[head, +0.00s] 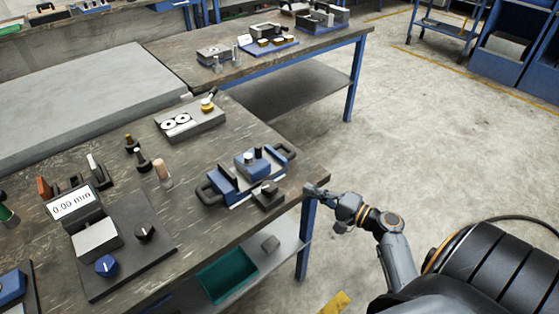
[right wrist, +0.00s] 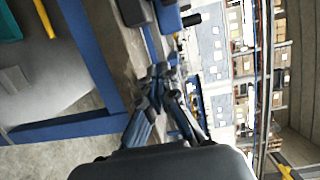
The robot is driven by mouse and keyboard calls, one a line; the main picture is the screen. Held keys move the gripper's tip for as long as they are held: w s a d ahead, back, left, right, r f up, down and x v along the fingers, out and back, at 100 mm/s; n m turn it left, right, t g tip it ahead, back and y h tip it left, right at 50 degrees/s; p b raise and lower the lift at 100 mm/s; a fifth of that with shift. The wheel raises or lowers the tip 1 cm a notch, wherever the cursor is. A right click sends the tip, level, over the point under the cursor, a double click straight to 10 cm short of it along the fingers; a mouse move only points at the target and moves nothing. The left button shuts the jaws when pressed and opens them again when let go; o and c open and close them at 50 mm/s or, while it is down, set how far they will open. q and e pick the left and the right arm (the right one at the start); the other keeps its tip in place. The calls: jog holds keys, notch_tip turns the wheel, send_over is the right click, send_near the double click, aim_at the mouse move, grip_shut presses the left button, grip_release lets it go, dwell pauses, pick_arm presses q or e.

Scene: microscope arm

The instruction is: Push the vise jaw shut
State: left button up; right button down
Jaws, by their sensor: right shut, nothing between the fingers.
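The vise (head: 243,181), a blue body with dark looped handles at both ends, sits near the right front edge of the workbench. A raised blue block (head: 252,165) with small knobs stands in its middle; I cannot tell clearly which part is the jaw or how wide its gap is. My right gripper (head: 311,189) is shut and empty at the table corner, to the right of the vise and apart from it. Its closed fingers also show in the right wrist view (right wrist: 160,76). My left gripper is not in view.
A dark block (head: 267,195) lies in front of the vise. A gauge reading 0.00 mm (head: 73,204) stands at left, with a wooden-topped peg (head: 162,173) nearer the vise. A teal bin (head: 228,274) sits on the lower shelf.

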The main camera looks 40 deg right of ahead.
aim_at(264, 173)
jog(key=r+p+x, duration=0.1)
jog(key=x, duration=0.6)
jog(key=r+p+x, duration=0.1)
jog(key=x, duration=0.2)
jog(key=shift+w+r+p, duration=0.3)
jog(key=shift+a, duration=0.1)
jog(key=a, duration=0.3)
jog(key=shift+s+a+f, duration=0.1)
jog(key=shift+s+a, duration=0.1)
jog(key=shift+a, duration=0.5)
jog(key=shift+d, duration=0.1)
